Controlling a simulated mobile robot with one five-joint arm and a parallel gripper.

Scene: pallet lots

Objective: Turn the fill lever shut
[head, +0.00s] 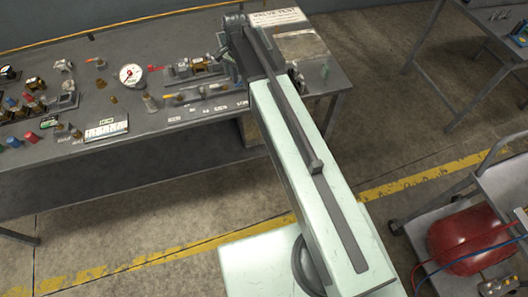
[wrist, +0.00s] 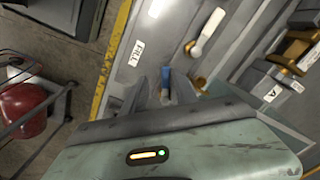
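In the wrist view my gripper (wrist: 164,88) points down at the bench edge. Its two dark fingers stand apart, with a narrow blue handle (wrist: 165,77) showing between them. Gaps seem to show beside the blue handle, so it does not look clamped. A white label reading FILL (wrist: 137,53) lies on the bench left of and above the fingers. A white lever (wrist: 208,31) on a brass pivot stands above and right of them. Which handle belongs to the label is not clear. In the head view my arm hides this spot.
The bench (head: 150,140) carries a round gauge (head: 131,75) and several valves left of my arm. Brass fittings (wrist: 295,52) lie to the right in the wrist view. A cart with a red tank (head: 468,240) stands at the right. Open floor lies before the bench.

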